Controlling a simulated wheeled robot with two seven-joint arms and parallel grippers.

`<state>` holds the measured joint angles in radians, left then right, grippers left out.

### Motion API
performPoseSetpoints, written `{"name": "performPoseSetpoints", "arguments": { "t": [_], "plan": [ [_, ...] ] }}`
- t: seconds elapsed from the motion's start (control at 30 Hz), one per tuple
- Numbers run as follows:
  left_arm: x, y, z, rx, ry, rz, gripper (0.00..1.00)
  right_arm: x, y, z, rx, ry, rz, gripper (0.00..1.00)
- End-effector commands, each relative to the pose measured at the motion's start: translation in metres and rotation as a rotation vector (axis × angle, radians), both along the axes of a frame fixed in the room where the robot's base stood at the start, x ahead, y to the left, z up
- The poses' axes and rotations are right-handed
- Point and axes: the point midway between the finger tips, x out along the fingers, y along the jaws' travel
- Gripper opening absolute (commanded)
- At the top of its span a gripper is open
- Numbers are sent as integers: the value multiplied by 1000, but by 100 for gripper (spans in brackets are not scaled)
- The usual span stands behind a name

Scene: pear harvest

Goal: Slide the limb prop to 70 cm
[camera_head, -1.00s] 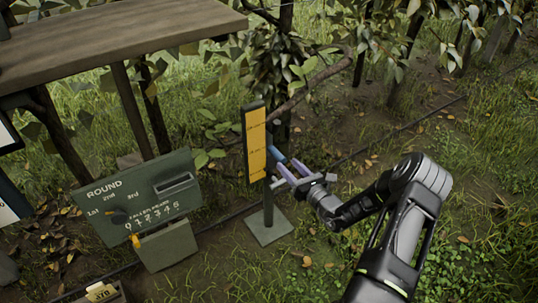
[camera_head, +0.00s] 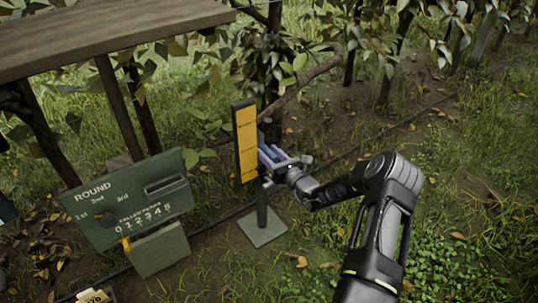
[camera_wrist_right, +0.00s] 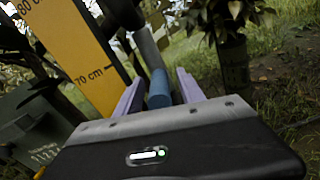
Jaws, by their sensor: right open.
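The limb prop stands upright on a square grey-green base plate (camera_head: 262,228), with a yellow scale board (camera_head: 246,143) on its post. A blue handle (camera_head: 267,153) sticks out beside the board. In the right wrist view the yellow scale (camera_wrist_right: 75,45) shows an 80 cm mark at upper left and a 70 cm mark lower down. My right gripper (camera_head: 270,157) is open, its two purple fingers on either side of the blue handle (camera_wrist_right: 158,90), with gaps still visible. What the handle's far end joins is partly hidden. My left gripper is out of view.
A green scoreboard (camera_head: 128,198) marked ROUND stands left of the prop, with a box (camera_head: 158,250) at its foot. A wooden tabletop (camera_head: 100,35) is at upper left. A branch (camera_head: 305,85) passes behind the prop; grass lies open to the right.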

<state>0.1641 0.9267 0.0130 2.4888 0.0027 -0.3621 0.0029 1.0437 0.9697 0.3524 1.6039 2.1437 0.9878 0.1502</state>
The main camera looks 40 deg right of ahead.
Motion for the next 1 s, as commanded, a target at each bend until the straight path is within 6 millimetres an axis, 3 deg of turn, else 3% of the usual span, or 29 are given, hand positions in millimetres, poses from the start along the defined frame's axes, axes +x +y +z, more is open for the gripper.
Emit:
{"name": "performPoseSetpoints", "arguments": {
  "t": [0.13, 0.7, 1.0],
  "plan": [
    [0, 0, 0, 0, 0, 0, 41, 0, 0, 0, 0, 0, 0, 46],
    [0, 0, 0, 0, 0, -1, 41, 0, 0, 0, 0, 0, 1, 0],
    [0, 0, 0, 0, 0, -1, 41, 0, 0, 0, 0, 0, 1, 0]
  ]
}}
